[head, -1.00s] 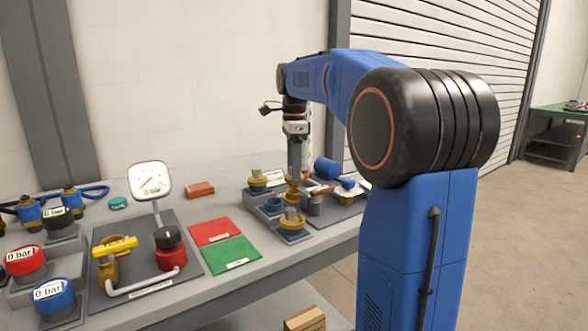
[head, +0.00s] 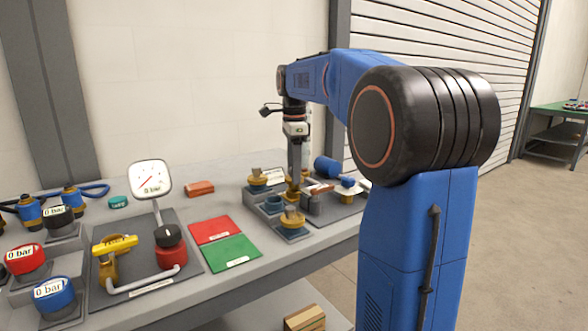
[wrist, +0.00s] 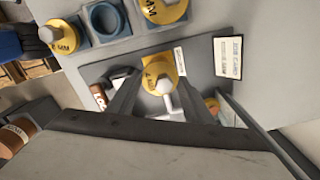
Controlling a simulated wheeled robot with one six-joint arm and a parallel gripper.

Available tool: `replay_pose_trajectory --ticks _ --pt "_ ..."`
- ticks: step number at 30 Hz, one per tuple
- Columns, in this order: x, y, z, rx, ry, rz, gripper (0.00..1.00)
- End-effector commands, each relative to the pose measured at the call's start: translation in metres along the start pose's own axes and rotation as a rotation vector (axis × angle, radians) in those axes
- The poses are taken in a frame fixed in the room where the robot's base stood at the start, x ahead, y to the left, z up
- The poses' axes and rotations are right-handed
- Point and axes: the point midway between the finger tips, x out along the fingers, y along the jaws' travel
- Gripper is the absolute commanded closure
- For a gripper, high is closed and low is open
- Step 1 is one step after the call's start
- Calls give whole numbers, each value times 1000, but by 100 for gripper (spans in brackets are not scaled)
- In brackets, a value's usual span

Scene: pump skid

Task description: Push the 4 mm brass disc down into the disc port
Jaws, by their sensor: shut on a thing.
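The brass disc (wrist: 152,76), marked with a 4, has a pale knob on top. In the wrist view it lies between the fingertips of my gripper (wrist: 160,92), which is shut on it. In the head view my gripper (head: 294,178) points straight down with the brass disc (head: 292,194) at its tip, low over the fixture. An empty teal ring socket (wrist: 105,20) stands apart from it; it also shows in the head view (head: 273,202). Whatever lies directly under the held disc is hidden, so I cannot tell whether it is seated in a port.
Two other brass discs, one at the front (head: 292,219) and one at the back left (head: 258,184), sit near the held one. Red (head: 215,230) and green mats (head: 232,252) are left.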

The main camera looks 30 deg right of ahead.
Motion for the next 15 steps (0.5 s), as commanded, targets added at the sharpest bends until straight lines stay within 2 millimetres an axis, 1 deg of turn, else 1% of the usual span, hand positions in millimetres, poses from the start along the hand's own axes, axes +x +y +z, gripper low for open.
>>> replay_pose_trajectory --ticks 15 --pt "8 0 0 0 0 1 81"
